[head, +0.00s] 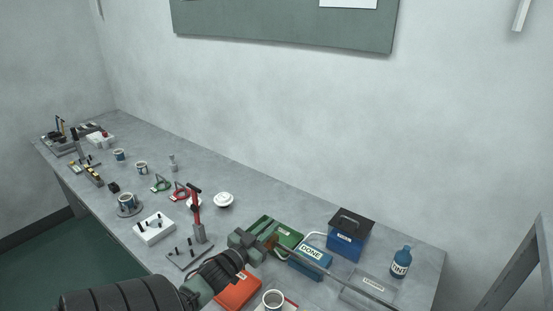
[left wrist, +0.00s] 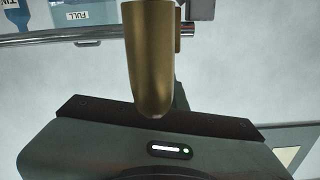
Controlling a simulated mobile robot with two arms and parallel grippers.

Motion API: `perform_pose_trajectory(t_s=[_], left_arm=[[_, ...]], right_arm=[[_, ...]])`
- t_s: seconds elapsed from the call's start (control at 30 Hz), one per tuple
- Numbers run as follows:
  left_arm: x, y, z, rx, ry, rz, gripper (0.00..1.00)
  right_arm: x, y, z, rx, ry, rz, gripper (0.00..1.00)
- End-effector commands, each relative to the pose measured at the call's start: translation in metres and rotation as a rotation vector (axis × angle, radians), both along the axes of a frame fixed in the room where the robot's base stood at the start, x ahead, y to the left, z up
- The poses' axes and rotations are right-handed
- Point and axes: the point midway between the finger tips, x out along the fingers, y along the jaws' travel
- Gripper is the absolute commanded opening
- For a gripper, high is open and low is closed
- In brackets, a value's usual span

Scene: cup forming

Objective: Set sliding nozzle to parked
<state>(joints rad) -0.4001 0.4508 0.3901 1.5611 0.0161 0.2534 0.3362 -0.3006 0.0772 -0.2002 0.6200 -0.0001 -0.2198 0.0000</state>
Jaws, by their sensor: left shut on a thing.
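The sliding nozzle is a brass, round-ended piece; it fills the upper middle of the left wrist view (left wrist: 150,62), and a small brown part of it shows in the head view (head: 271,242). A thin metal rail (head: 335,273) runs from it toward the lower right; it also crosses behind the nozzle in the left wrist view (left wrist: 90,37). My left gripper (head: 256,239) is shut on the nozzle at the rail's left part. Its fingertips are partly hidden, and its dark body fills the bottom of the left wrist view. My right gripper is out of view.
A blue DONE box (head: 311,262), a green tray (head: 288,234), an orange tray (head: 238,291) and a white cup (head: 273,299) are close around the gripper. A blue lidded box (head: 346,248) and a TINT bottle (head: 401,263) stand to the right. A red-handled stand (head: 196,213) is left.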

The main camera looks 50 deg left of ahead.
Motion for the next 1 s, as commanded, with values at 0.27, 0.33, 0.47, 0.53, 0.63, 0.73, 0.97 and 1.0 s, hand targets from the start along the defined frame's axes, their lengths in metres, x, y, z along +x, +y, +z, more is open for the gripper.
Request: perform_pose_trajectory(t_s=[0.27, 0.33, 0.47, 0.53, 0.63, 0.73, 0.97, 1.0], left_arm=[[0.0, 0.005, 0.002, 0.003, -0.002, 0.007, 0.0], [0.0, 0.005, 0.002, 0.003, -0.002, 0.007, 0.14], [0.0, 0.005, 0.002, 0.003, -0.001, 0.007, 0.33], [0.0, 0.004, 0.002, 0.003, 0.0, 0.006, 0.33], [-0.001, 0.004, 0.001, 0.003, 0.001, 0.005, 0.33], [-0.002, 0.003, 0.0, 0.002, 0.001, 0.004, 0.33], [-0.032, -0.003, -0.004, 0.002, 0.005, 0.004, 0.33], [-0.039, -0.005, -0.004, 0.001, 0.004, 0.005, 0.33]], right_arm=[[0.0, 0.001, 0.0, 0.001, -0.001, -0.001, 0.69], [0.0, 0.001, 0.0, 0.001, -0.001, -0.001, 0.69], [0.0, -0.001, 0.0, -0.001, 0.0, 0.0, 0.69], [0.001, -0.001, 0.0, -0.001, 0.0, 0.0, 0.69], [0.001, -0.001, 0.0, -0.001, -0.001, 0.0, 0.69], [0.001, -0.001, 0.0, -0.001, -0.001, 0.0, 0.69], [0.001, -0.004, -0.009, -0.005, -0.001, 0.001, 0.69], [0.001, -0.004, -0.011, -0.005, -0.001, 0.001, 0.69]])
